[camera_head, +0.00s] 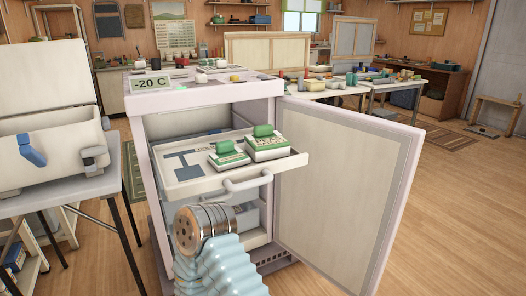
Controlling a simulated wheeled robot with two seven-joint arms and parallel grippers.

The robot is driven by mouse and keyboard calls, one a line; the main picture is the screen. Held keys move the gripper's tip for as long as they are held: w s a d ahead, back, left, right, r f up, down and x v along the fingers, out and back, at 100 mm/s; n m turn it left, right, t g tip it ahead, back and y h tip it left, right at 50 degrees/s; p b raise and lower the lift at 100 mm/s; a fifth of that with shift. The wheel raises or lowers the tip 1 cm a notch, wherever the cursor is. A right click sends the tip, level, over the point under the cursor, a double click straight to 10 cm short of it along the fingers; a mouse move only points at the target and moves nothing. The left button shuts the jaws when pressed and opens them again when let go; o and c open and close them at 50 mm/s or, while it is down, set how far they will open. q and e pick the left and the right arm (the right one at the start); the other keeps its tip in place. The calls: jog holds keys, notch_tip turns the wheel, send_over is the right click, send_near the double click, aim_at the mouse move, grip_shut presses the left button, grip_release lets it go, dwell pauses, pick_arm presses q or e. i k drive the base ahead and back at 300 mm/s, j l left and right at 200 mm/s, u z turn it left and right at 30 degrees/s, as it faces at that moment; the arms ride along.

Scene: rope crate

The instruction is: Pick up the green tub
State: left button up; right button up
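Two white-and-green tubs sit in the pulled-out drawer (205,183) of a white freezer cabinet (165,128). The larger tub (270,152) is at the right, with a green piece (263,131) on top. The smaller tub (230,160) is just left of it, with a green piece (224,146) on top. I cannot tell which of these is the green tub. One of my arms, in a pale blue ribbed sleeve with a metal ringed end, comes in from the bottom, in front of the drawer. I cannot tell which arm it is. No gripper fingers show.
The freezer door (340,190) stands wide open to the right. The drawer's handle (247,184) faces me. At the left, an open white cooler box (50,150) stands on a grey table (75,192). Wooden floor is clear at the right.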

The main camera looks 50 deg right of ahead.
aim_at(265, 144)
jog(key=k+z, duration=0.15)
jog(key=z, duration=0.25)
jog(key=k+l+z, duration=0.1)
jog(key=z, duration=0.25)
jog(key=k+l+z, duration=0.1)
jog(key=z, duration=0.3)
jog(key=i+j+z, duration=0.15)
jog(key=z, duration=0.25)
jog(key=j+z, duration=0.4)
jog(key=i+j+z, duration=0.1)
jog(key=j+z, duration=0.5)
jog(key=z, duration=0.2)
jog(key=j, duration=1.55)
